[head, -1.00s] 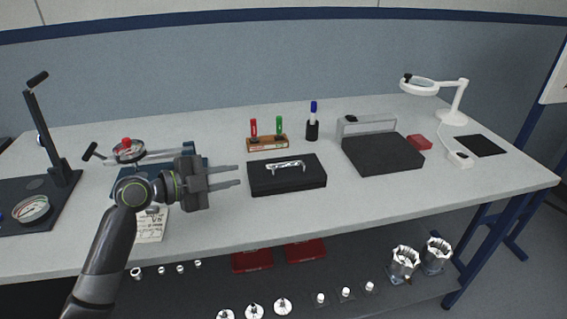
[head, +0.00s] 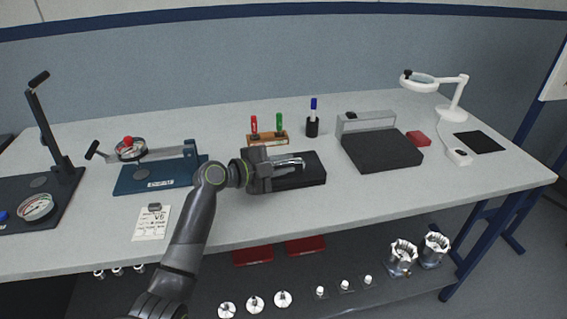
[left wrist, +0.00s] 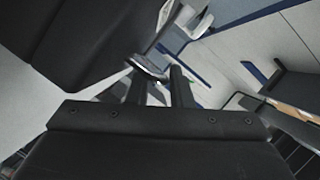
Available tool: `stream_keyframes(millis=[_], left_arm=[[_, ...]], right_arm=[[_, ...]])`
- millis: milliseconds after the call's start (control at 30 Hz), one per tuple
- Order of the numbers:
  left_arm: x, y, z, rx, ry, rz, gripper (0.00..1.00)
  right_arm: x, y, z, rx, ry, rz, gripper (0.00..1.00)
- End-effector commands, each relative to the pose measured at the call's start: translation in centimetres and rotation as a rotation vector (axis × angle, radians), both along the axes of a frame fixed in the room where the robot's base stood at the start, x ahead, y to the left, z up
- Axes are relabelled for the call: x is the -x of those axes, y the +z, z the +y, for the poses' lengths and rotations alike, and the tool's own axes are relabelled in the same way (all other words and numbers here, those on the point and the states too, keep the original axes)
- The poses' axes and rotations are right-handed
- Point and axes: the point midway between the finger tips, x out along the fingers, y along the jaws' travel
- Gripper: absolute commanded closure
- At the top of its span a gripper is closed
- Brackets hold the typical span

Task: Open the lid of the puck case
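The puck case (head: 312,177) is a low black box near the middle of the table, with its lid down. A silver bar handle (head: 290,163) sits on top of it. My left gripper (head: 279,165) is over the left part of the case, with its fingers at the handle. In the left wrist view the two fingers (left wrist: 160,86) stand apart, and the silver handle (left wrist: 146,67) shows at their tips, close to the left finger. I see no clear grip on it. My right gripper is not in view.
A wooden block with red and green pens (head: 267,138) and a dark pen cup (head: 312,127) stand behind the case. A black-topped device (head: 382,152) is to its right. A blue fixture (head: 160,174) and a note card (head: 151,222) are to the left. The table front is clear.

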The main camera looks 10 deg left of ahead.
Motion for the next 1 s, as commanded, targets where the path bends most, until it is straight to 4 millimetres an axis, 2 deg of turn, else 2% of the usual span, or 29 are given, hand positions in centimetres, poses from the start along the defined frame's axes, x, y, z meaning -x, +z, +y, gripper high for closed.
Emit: stream_keyframes(millis=[267,433,1000], left_arm=[[-0.09,-0.06,-0.11,0.000,0.000,0.000,0.81],[-0.09,-0.06,-0.08,-0.001,0.001,0.000,1.00],[-0.39,0.42,0.08,0.013,0.001,0.047,1.00]], right_arm=[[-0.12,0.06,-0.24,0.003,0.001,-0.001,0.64],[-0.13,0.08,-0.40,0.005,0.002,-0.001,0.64],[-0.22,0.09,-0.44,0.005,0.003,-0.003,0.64]])
